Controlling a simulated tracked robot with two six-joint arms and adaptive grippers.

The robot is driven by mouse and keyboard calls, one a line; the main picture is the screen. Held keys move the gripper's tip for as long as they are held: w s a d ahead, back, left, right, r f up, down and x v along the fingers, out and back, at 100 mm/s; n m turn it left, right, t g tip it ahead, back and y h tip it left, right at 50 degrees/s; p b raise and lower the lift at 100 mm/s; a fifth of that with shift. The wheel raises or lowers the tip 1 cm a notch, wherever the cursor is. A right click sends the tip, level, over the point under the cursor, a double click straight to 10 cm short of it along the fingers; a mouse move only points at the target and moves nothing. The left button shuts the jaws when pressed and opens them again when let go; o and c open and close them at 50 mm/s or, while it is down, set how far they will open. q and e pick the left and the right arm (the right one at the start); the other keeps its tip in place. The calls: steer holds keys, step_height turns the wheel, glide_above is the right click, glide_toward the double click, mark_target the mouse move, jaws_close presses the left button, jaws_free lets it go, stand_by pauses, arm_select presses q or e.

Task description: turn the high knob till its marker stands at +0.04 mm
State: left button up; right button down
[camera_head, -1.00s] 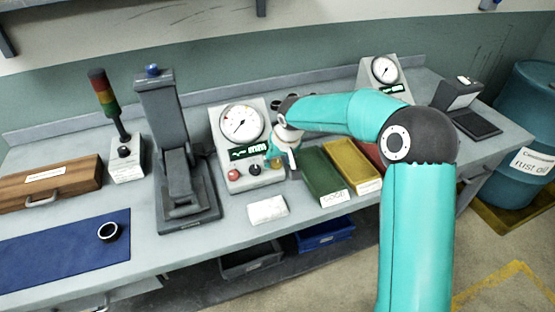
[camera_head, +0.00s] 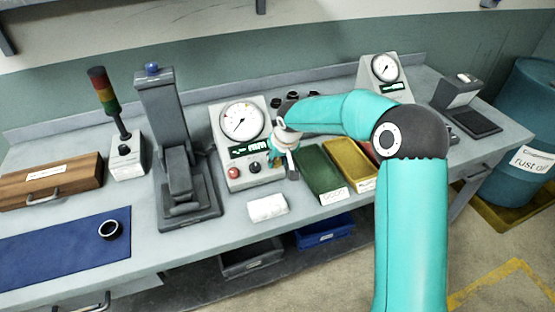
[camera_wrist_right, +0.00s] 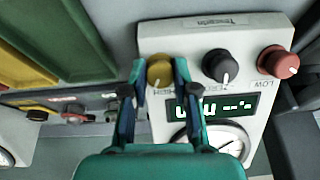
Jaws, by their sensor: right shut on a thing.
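The gauge unit (camera_head: 226,140) stands on the bench with a round dial (camera_head: 242,121) and a lit green display (camera_head: 250,149). In the right wrist view its yellow high knob (camera_wrist_right: 160,71) sits beside a black knob (camera_wrist_right: 219,65) and a red low knob (camera_wrist_right: 278,62). My right gripper (camera_wrist_right: 158,74) is shut on the yellow knob, one finger on each side. The knob's marker is not clear, and the display's figures are partly hidden by the gripper. In the head view the gripper (camera_head: 277,157) covers the yellow knob. My left gripper is not in view.
Right of the unit lie a green bin (camera_head: 319,176) and a yellow bin (camera_head: 350,160). A white block (camera_head: 267,208) lies in front. A dark press-like stand (camera_head: 160,110) is to the left. A blue mat (camera_head: 60,245) holds a black ring (camera_head: 110,230).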

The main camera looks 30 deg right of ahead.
steer(key=m+b, duration=0.2)
steer(key=shift+d+f+y+b, duration=0.1)
steer(key=shift+f+y+b, duration=0.1)
steer(key=shift+y+b, duration=0.15)
steer(key=shift+r+m+t+y+b, duration=0.15)
steer(key=shift+m+t+y+b, duration=0.15)
steer(key=shift+m+b, duration=1.05)
steer(key=shift+m, duration=0.35)
steer(key=shift+p, duration=0.3)
steer(key=c, duration=0.9)
jaws_free()
steer(key=shift+s+r, duration=0.1)
steer(key=shift+r, duration=0.05)
